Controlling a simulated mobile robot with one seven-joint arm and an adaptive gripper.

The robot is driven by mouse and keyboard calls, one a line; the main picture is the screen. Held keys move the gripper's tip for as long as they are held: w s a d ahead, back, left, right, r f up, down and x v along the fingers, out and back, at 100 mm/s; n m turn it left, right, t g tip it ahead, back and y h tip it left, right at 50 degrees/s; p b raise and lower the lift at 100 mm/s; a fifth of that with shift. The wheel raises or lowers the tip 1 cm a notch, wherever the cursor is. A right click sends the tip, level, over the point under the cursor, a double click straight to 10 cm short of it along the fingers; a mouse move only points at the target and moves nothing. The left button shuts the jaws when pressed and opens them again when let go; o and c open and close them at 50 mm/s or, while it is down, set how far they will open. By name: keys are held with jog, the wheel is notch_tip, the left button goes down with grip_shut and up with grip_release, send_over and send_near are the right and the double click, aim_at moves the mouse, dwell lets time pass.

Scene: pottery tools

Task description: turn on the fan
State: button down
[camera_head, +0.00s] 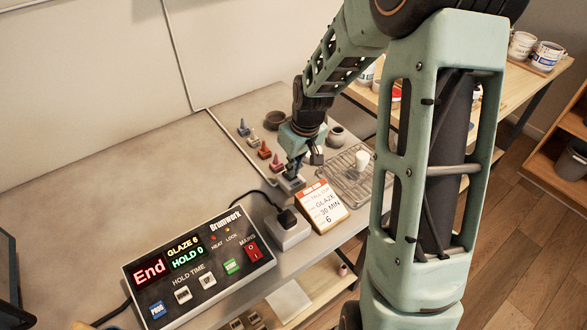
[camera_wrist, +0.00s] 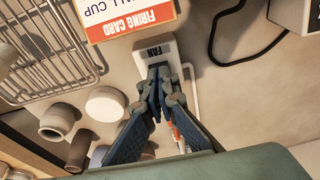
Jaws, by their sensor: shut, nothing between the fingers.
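A small pale box labelled FAN (camera_wrist: 150,52) sits on the bench just beyond my fingertips in the wrist view. In the head view the fan box (camera_head: 291,185) lies directly below my gripper (camera_head: 293,166). My gripper (camera_wrist: 160,78) is shut with nothing between its fingers. The fingertips overlap the near part of the box in the wrist view and hide its switch. I cannot tell whether they touch it or which way the switch is set.
A firing card (camera_head: 322,206) stands close beside the fan box. A wire rack (camera_head: 352,178), small pots (camera_head: 275,119) and coloured cones (camera_head: 264,151) are nearby. A plug block (camera_head: 288,236) and the kiln controller (camera_head: 200,270) are nearer the front. The bench's left part is clear.

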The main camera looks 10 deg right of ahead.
jog(key=shift+f, duration=0.35)
jog(key=shift+f, duration=0.1)
